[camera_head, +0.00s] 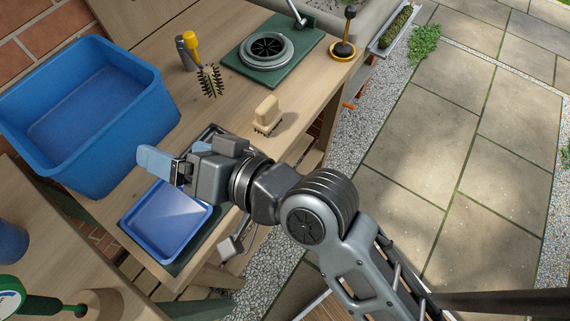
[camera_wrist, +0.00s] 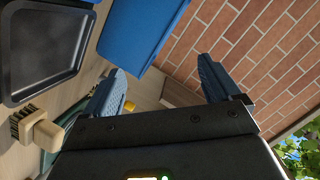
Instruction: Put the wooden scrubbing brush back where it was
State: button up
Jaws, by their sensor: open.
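The wooden scrubbing brush (camera_head: 267,115) is a pale wooden block with a raised grip. It rests on the wooden bench, beyond my gripper and to its right in the head view. In the wrist view the brush (camera_wrist: 45,132) shows at the lower left, with dark bristles, outside my jaws. My gripper (camera_head: 162,166) is above the bench between the blue tub and the blue tray. Its two blue fingers (camera_wrist: 160,88) are apart in the wrist view, with nothing held between them. The place where the brush was before cannot be told from these frames.
A large blue tub (camera_head: 150,115) stands at the left. A blue tray (camera_head: 140,222) lies near the bench's front end. A dark tray (camera_wrist: 45,55) is partly hidden behind my arm in the head view. A yellow-handled tool (camera_head: 191,45) and a green plate (camera_head: 232,65) are farther back.

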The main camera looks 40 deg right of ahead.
jog(key=s+d+f+h, duration=0.3)
jog(key=s+d, duration=0.2)
jog(key=s, duration=0.3)
jog(key=s+d+f+h, duration=0.25)
jog(key=s+d, duration=0.25)
jog(key=s, duration=0.3)
jog(key=s+d+r+n+t+h, duration=0.1)
jog(key=s+d+r+n, duration=0.3)
jog(key=s+d, duration=0.4)
jog(key=s, duration=0.3)
jog(key=shift+s+d+r+n, duration=0.15)
jog(key=shift+r+n, duration=0.2)
jog(key=shift+n, duration=0.05)
